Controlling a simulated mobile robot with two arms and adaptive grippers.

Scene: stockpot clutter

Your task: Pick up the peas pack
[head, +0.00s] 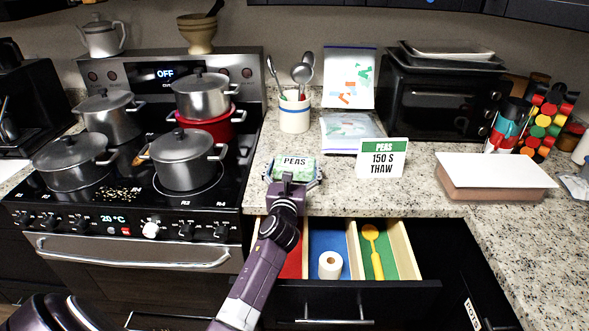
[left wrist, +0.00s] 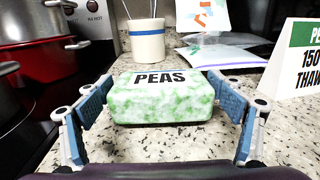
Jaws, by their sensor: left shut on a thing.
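The peas pack (head: 295,163) is a frosty green-and-white block with a PEAS label, at the front of the granite counter right of the stove. It fills the middle of the left wrist view (left wrist: 160,97). My left gripper (head: 291,177) is shut on it, with one blue-padded finger at each side in the left wrist view (left wrist: 162,100). The pack is level and at or just above the counter; I cannot tell whether it touches. My right gripper is not in view.
A PEAS 150 S THAW sign (head: 382,158) stands right of the pack. A utensil crock (head: 294,112) and a flat bag (head: 350,131) are behind it. An open drawer (head: 360,289) is below. Several pots, including a red one (head: 212,127), stand on the stove at left.

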